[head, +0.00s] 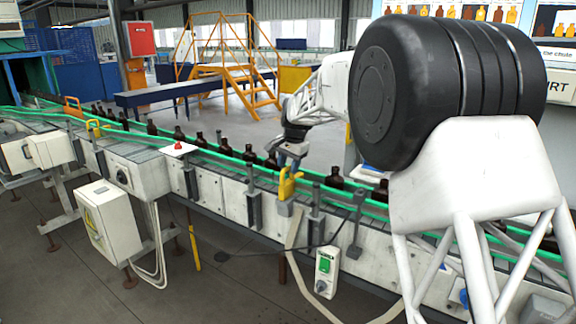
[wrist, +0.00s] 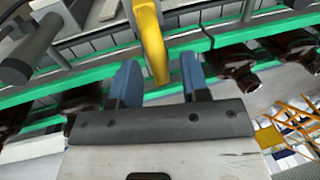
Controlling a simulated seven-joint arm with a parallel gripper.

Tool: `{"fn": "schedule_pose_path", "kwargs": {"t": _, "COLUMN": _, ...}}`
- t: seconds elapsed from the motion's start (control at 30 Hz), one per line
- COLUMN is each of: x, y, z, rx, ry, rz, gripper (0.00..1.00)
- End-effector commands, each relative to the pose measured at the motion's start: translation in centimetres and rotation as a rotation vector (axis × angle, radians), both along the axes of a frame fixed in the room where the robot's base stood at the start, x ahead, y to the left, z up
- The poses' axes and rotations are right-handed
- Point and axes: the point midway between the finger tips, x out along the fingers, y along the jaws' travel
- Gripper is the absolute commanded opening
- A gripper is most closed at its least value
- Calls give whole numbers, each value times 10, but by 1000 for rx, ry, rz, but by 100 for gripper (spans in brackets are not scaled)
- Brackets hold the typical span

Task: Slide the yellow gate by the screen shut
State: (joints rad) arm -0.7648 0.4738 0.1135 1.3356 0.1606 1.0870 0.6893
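The yellow gate (head: 287,186) stands at the near side of the conveyor, the one closest to the screen (head: 556,52). In the wrist view its curved yellow handle (wrist: 149,38) reaches down between my two blue fingers. My gripper (head: 291,160) is just above and behind the gate. In the wrist view my gripper (wrist: 160,66) is open, with a gap between the handle and each finger. The gate's lower mount is hidden from the wrist. I cannot tell whether the handle touches anything of mine.
Amber bottles (head: 249,154) stand in a row between green rails (head: 215,158) along the conveyor. Another yellow gate (head: 95,128) and an orange one (head: 72,106) are farther left. Posts and brackets (head: 358,215) flank the near rail.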

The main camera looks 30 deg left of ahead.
Motion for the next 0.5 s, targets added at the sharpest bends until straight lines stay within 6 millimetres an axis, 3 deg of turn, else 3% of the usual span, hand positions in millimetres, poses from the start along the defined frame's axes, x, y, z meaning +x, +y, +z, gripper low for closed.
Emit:
{"fn": "schedule_pose_path", "kwargs": {"t": 0.27, "x": -1, "y": 0, "z": 1, "rx": 0, "ry": 1, "rz": 0, "gripper": 42}}
{"fn": "schedule_pose_path", "kwargs": {"t": 0.5, "x": 0, "y": -3, "z": 17, "rx": 0, "ry": 0, "rz": 0, "gripper": 42}}
